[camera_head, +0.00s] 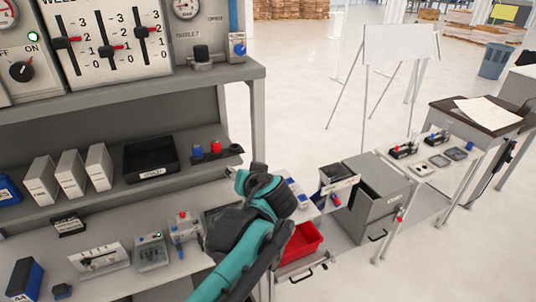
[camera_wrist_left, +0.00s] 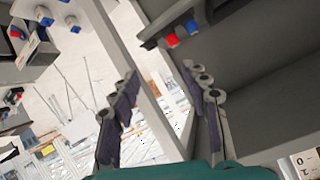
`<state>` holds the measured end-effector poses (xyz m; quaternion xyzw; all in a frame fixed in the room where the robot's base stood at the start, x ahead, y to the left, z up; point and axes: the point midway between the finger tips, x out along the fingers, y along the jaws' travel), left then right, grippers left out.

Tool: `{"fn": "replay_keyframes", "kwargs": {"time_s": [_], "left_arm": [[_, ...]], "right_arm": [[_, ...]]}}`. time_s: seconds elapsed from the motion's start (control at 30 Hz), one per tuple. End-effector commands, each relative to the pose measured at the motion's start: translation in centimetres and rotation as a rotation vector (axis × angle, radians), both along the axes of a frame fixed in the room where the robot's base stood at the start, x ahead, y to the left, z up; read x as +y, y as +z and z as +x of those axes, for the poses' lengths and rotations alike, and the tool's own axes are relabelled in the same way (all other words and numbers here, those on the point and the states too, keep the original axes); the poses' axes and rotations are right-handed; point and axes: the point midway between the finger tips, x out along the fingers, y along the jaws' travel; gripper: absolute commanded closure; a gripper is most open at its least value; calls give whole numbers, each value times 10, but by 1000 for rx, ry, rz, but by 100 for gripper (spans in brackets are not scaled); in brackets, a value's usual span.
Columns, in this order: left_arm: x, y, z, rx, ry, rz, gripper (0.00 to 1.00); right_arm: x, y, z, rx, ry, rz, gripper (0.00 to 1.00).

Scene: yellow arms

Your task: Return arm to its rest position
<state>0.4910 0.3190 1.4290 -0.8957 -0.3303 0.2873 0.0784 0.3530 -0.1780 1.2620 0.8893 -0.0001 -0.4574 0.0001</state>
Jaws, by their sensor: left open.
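In the head view a teal and dark grey arm of mine (camera_head: 250,225), which I take for the left one, reaches up from the bottom past the right end of the workbench. Its fingers are mostly hidden behind the wrist there. In the left wrist view my left gripper (camera_wrist_left: 160,76) is open, with its two dark fingers apart and nothing between them. A grey shelf post shows beyond the fingers. My right gripper is in neither view.
A shelf with red and blue capped pieces (camera_head: 206,149) stands close left of the arm. A red bin (camera_head: 300,242) and a grey cabinet (camera_head: 375,200) are to its right. A whiteboard (camera_head: 398,45) stands behind on open floor.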

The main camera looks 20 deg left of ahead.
Motion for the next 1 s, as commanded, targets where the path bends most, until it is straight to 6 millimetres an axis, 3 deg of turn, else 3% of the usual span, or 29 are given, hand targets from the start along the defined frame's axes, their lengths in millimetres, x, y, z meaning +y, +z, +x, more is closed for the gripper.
{"fn": "replay_keyframes", "kwargs": {"time_s": [0.17,0.27,0.37,0.5,0.7,0.83,1.0], "left_arm": [[0,-3,-1,3,-1,-2,53],[-4,-26,-8,25,-15,-23,53],[-13,-77,-25,78,-51,-72,53],[-39,-174,-58,175,-147,-175,53],[-87,-297,-101,276,-323,-321,53],[-115,-351,-122,304,-429,-393,53],[-137,-383,-135,315,-512,-442,53]], "right_arm": [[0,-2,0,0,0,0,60],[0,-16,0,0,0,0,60],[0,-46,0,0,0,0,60],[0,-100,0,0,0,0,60],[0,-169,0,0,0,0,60],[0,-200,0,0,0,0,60],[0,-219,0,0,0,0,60]]}}
